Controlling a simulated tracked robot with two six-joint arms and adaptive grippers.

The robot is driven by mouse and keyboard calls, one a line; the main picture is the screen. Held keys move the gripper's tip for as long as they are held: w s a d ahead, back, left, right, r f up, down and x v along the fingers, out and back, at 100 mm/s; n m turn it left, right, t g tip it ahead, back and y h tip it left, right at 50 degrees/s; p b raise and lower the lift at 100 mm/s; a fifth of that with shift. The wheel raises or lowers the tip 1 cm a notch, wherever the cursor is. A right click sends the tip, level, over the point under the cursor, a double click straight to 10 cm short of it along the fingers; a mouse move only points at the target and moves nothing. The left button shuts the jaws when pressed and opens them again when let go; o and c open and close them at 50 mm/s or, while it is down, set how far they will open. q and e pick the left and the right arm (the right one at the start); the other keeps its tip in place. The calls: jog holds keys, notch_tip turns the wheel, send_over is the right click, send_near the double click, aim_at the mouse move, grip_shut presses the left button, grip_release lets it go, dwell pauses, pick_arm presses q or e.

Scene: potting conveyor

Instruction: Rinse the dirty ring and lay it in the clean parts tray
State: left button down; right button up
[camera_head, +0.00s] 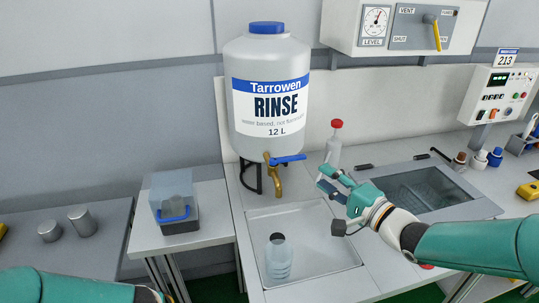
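My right gripper (325,180) reaches in from the right, above the back right of a shallow white basin (325,268). Its two fingers look apart, and I see nothing between them. A large Tarrowen rinse tank (268,60) stands behind the basin. Its brass tap (277,182) has a blue lever (288,158) and points down towards the basin; I see no liquid running. I cannot make out the dirty ring or tell which thing is the clean parts tray. My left arm shows at the bottom left, with its gripper out of the frame.
A clear bottle (278,260) with a dark cap stands in the basin. A red-capped bottle (333,152) stands behind my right gripper. A grey-framed tank (475,203) lies to the right. A clear box with a blue handle (173,196) stands on the left side table.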

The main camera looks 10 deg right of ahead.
aim_at(296, 156)
jog(key=p+x, duration=0.1)
jog(key=x, duration=1)
jog(key=shift+a, duration=0.1)
jog(key=shift+s, duration=0.1)
grip_shut()
jog(key=shift+f, duration=0.1)
